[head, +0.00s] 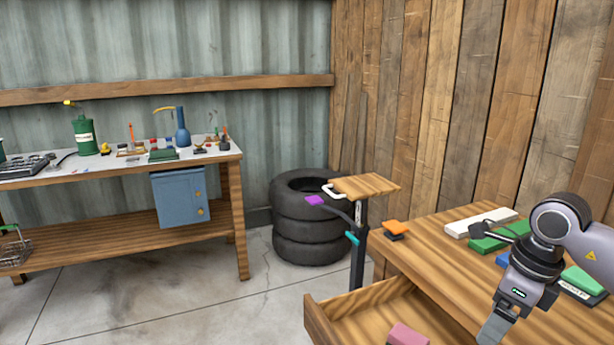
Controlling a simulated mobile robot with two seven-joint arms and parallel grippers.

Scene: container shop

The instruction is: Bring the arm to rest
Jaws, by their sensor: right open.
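My right arm comes in from the right edge, over the wooden table (425,243). My right gripper (496,330) hangs below its grey wrist, pointing down near the front of the table at the bottom of the head view. It is open, and I see nothing held in it. Its fingertips are partly cut off by the lower edge of the picture. My left gripper is not in view.
An open drawer (318,322) juts out, with a pink block (408,335) inside. White (482,222), green (488,244) and orange (396,227) items lie on the table. A small wooden stand (365,186), stacked tyres (310,248) and a workbench (238,215) stand beyond. Floor between is clear.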

